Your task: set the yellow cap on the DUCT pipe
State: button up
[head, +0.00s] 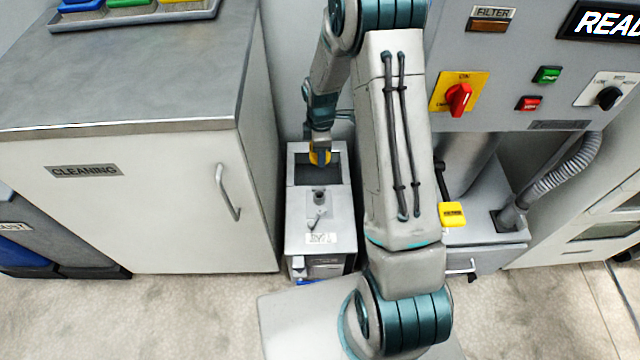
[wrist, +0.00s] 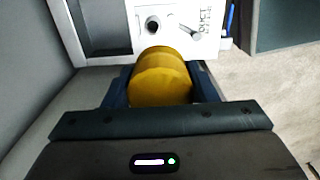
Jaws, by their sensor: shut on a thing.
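My gripper (head: 320,146) is shut on the yellow cap (wrist: 160,78), a thick round disc that sits between the two dark fingers in the wrist view. In the head view the cap (head: 320,158) shows as a small yellow patch below my gripper, over the dark opening at the back of a narrow grey cabinet. The DUCT pipe (head: 319,196) appears as a short grey stub on the cabinet top, in front of that opening. In the wrist view the pipe (wrist: 152,25) shows a dark round mouth just beyond the cap. The cap is apart from it.
The narrow cabinet (head: 300,235) stands between the CLEANING cupboard (head: 150,210) and a machine panel (head: 545,90). A small lever (wrist: 190,32) and the DUCT label (wrist: 207,20) are beside the pipe. A yellow tag (head: 453,214) hangs right of my arm.

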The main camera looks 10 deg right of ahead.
notch_tip(320, 180, down, 12)
jog(key=w+n+b, duration=0.2)
jog(key=n+b, duration=0.5)
jog(key=b, duration=0.3)
jog(key=n+b, duration=0.2)
jog(key=b, duration=0.4)
send_over(320, 194)
notch_tip(320, 194, down, 8)
jog(key=shift+a+f, duration=0.1)
jog(key=shift+f, duration=0.6)
jog(key=shift+f, duration=0.3)
jog(key=shift+f, duration=0.4)
jog(key=shift+f+b, duration=0.35)
jog(key=shift+b, duration=0.05)
jog(key=shift+f, duration=0.5)
jog(key=shift+f+b, duration=0.7)
jog(key=shift+f, duration=0.2)
dwell(0.4)
